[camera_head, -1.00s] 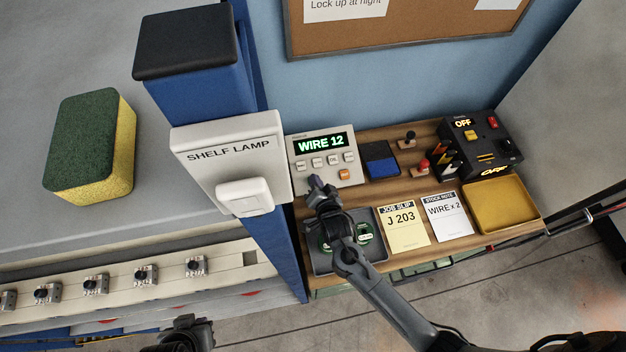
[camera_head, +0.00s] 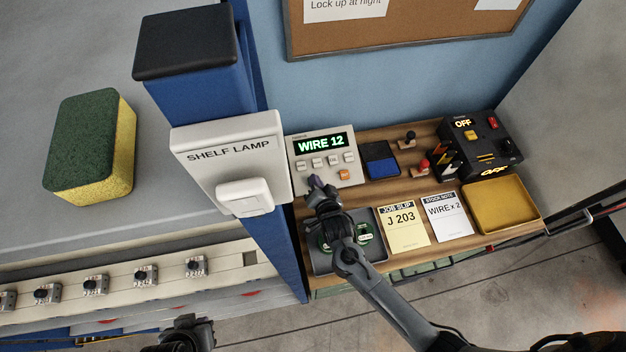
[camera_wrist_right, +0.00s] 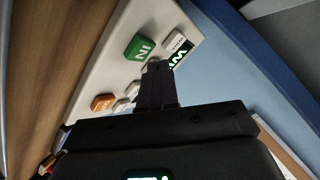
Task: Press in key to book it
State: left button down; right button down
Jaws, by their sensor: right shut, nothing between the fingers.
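The booking terminal (camera_head: 325,158) is a pale box with a display reading WIRE 12, a row of white keys and an orange key (camera_head: 344,174). In the right wrist view its green IN key (camera_wrist_right: 140,47) shows close to my fingertips; in the head view I cannot make it out, as my gripper covers that corner. My right gripper (camera_head: 315,183) is shut and empty at the terminal's lower left; its fingers also show in the wrist view (camera_wrist_right: 158,72). I cannot tell whether the tips touch the panel. My left gripper (camera_head: 187,330) is at the bottom edge, its jaws unclear.
The shelf lamp switch (camera_head: 246,198) stands just left of the terminal. A dark tray (camera_head: 322,262) lies under my right arm. A job slip (camera_head: 404,229), a stock note (camera_head: 447,216), a yellow tray (camera_head: 498,205) and a dark control box (camera_head: 480,140) are to the right.

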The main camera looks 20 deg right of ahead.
dwell(0.5)
jog(key=shift+f, duration=0.25)
jog(key=shift+w+f, duration=0.15)
dwell(0.3)
jog(key=shift+w+f+b, duration=0.15)
jog(key=shift+f+b, duration=0.25)
jog(key=shift+b, duration=0.1)
jog(key=shift+r, duration=0.15)
dwell(0.5)
jog(key=shift+s+r+p, duration=0.2)
jog(key=shift+r+p, duration=0.3)
jog(key=shift+p, duration=0.3)
jog(key=shift+s+r, duration=0.1)
jog(key=shift+r, duration=0.05)
